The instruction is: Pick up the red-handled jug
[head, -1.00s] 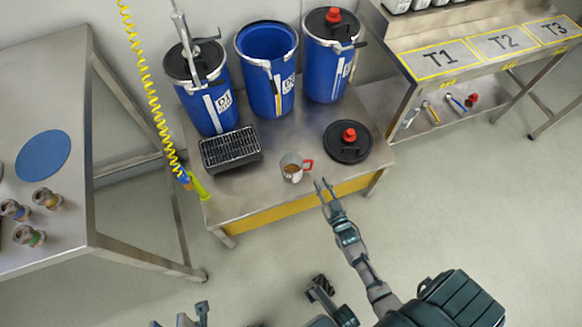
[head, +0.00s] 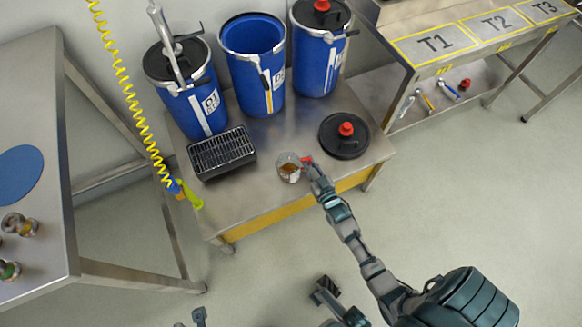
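The red-handled jug (head: 289,168) stands upright on the steel table (head: 262,198), near its front edge. It is clear, with something brown inside. Its red handle (head: 307,160) points right and is partly covered by my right gripper (head: 312,167). The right gripper's fingers are at the handle; I cannot tell whether they are closed on it. My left gripper (head: 199,315) is small at the bottom edge, well away from the jug, and its finger state is unclear.
A black grated tray (head: 222,153) stands left of the jug, and a black lid with a red knob (head: 344,136) lies to the right. Blue drums (head: 254,65) stand behind. A yellow coiled hose (head: 125,90) hangs at the left.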

